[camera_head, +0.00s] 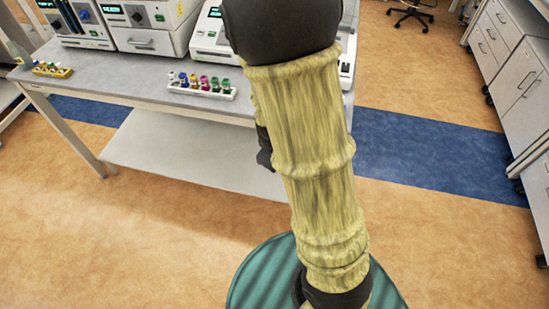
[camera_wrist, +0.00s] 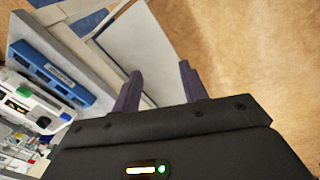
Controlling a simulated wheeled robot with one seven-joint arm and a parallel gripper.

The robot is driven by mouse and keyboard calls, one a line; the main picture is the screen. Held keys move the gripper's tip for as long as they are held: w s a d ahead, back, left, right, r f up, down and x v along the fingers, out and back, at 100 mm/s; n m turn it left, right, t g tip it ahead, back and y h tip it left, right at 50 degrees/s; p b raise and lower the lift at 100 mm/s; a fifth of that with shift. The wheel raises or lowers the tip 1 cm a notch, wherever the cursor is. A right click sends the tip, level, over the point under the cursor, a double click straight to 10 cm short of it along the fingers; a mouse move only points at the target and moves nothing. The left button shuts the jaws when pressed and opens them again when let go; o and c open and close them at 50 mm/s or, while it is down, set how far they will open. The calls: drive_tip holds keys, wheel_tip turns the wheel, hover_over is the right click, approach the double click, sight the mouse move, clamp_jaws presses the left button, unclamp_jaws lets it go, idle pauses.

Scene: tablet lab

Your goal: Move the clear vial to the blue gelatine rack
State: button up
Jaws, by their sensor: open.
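My gripper (camera_wrist: 161,88) shows in the wrist view with its two dark purple fingers apart and nothing between them. Beyond the fingers are a table edge and the floor. In the head view my arm covers the middle and hides most of what lies behind it. A white rack (camera_head: 190,92) with several small vials in different cap colours stands near the table's front edge, left of my arm. I cannot tell which, if any, is the clear vial. I cannot make out a blue gelatine rack for certain; a long blue labelled object (camera_wrist: 52,72) shows at the left of the wrist view.
The grey table (camera_head: 130,82) carries white lab machines (camera_head: 150,20) along its back. A yellow rack (camera_head: 53,70) with small vials stands at its left end. The table top between the two racks is clear. White drawer cabinets (camera_head: 517,75) stand at the right across open floor.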

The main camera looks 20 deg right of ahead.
drive_tip(key=s+a+r+m+y, duration=0.1)
drive_tip(key=s+a+r+m, duration=0.2)
drive_tip(key=s+r+m, duration=0.2)
wheel_tip(320, 180, up, 2)
drive_tip(key=shift+s+r+m+y, duration=0.2)
drive_tip(key=shift+m+y, duration=0.1)
drive_tip(key=shift+m, duration=0.8)
